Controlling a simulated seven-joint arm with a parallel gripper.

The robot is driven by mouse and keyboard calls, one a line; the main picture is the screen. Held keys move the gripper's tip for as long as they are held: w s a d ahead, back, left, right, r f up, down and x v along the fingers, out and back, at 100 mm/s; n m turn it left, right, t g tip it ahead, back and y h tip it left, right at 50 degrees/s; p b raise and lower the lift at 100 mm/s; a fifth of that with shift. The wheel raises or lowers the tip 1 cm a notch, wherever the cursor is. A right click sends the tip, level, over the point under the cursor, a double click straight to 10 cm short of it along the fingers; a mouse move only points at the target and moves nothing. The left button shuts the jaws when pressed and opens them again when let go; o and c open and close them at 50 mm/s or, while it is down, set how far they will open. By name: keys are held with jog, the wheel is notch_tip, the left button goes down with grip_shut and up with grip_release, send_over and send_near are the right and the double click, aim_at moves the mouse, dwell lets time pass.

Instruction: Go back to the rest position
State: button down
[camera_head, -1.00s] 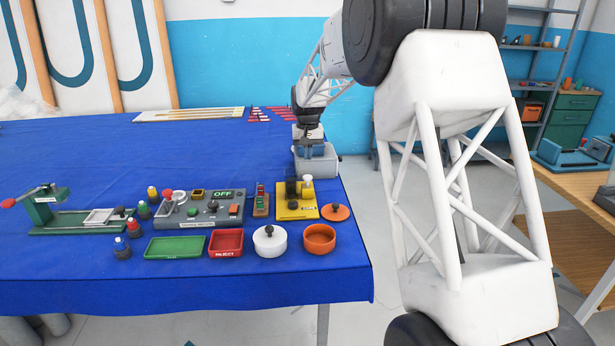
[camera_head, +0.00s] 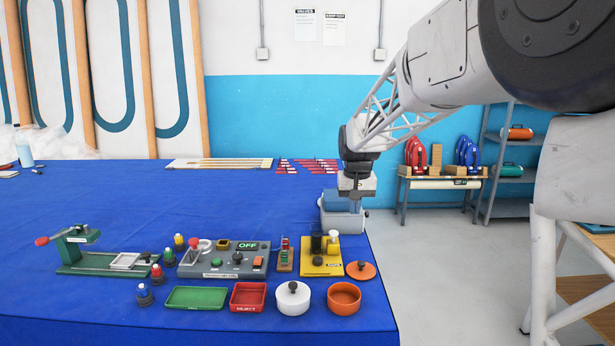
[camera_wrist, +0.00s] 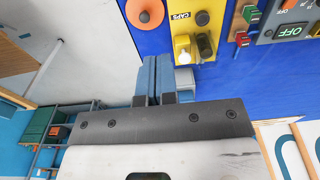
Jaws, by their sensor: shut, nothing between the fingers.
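My gripper (camera_head: 356,194) is at the right side of the blue table (camera_head: 80,240). In the head view its fingers are small and hang in front of a grey-white bin (camera_head: 342,222) at the table's right edge. In the wrist view the blue fingers (camera_wrist: 157,62) lie side by side, shut, with nothing between them. The bin also shows partly behind the fingers in the wrist view (camera_wrist: 184,79). I cannot tell from these views how far above the bin the fingertips are.
A yellow caps stand (camera_head: 320,262), an orange lid (camera_head: 361,270), an orange pot (camera_head: 344,298), a white lidded pot (camera_head: 293,298), red (camera_head: 248,296) and green (camera_head: 196,297) trays, a grey control box (camera_head: 225,261) and a green press (camera_head: 90,258) line the front. The table's middle is clear.

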jog(key=s+d+r, duration=0.2)
jog(key=s+r, duration=0.1)
jog(key=s, duration=1)
jog(key=s+d+f+t, duration=0.1)
jog(key=s+d+f, duration=0.1)
jog(key=s, duration=1.4)
jog(key=s+d+f, duration=0.1)
jog(key=s+f, duration=0.2)
jog(key=s, duration=1.3)
jog(key=shift+s+d+f+t, duration=0.2)
jog(key=shift+d+f+t, duration=0.2)
